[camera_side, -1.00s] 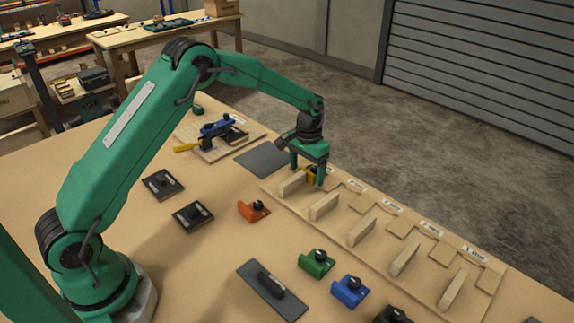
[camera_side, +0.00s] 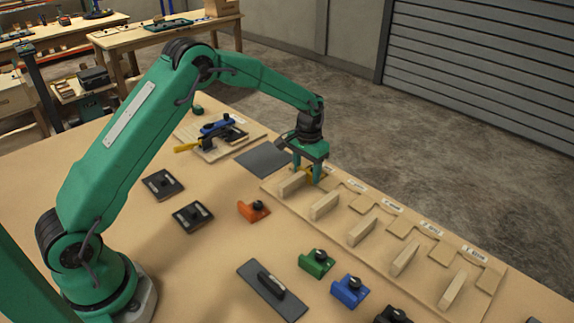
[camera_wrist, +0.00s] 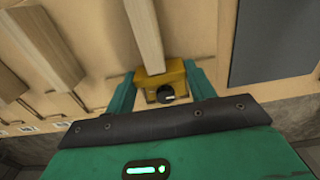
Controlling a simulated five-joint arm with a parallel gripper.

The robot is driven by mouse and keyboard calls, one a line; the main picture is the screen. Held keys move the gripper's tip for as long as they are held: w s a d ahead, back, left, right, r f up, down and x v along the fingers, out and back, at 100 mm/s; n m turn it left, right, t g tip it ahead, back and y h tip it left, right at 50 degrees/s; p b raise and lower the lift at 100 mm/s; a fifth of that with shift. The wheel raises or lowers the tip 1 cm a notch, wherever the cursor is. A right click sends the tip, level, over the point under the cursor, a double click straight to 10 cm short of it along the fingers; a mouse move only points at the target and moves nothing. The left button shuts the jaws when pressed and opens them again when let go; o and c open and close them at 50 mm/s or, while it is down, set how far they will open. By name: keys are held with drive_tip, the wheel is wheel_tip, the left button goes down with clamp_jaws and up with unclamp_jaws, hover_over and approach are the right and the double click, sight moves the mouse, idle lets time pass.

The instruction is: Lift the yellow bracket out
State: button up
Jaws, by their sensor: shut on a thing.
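The yellow bracket (camera_wrist: 174,77) is between the two fingers of my gripper (camera_wrist: 163,92) in the wrist view, with its black knob facing the camera. My gripper is shut on it. In the side view, the bracket (camera_side: 311,175) is mostly hidden behind the fingers of my gripper (camera_side: 308,176). It sits at the far left end of the long wooden board (camera_side: 335,218), by the end of the first upright wooden divider (camera_side: 293,183). I cannot tell whether it touches the board.
Several more upright dividers (camera_side: 361,230) stand along the board to the right. Orange (camera_side: 250,212), green (camera_side: 313,266) and blue (camera_side: 346,293) brackets lie in front of the board. A dark grey mat (camera_side: 262,158) lies left of my gripper. A clamp fixture (camera_side: 215,135) stands farther left.

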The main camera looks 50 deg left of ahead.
sight(307, 171)
drive_tip(key=shift+r, duration=0.1)
drive_tip(key=shift+r, duration=0.5)
wheel_tip(307, 171, up, 3)
drive_tip(key=shift+d+r, duration=0.15)
drive_tip(key=s+d+r, duration=0.6)
drive_tip(key=d, duration=0.3)
drive_tip(key=shift+d+r, duration=0.25)
drive_tip(key=shift+d, duration=0.1)
drive_tip(key=shift+r, duration=0.1)
drive_tip(key=shift+r, duration=1.9)
drive_tip(key=shift+a, duration=0.1)
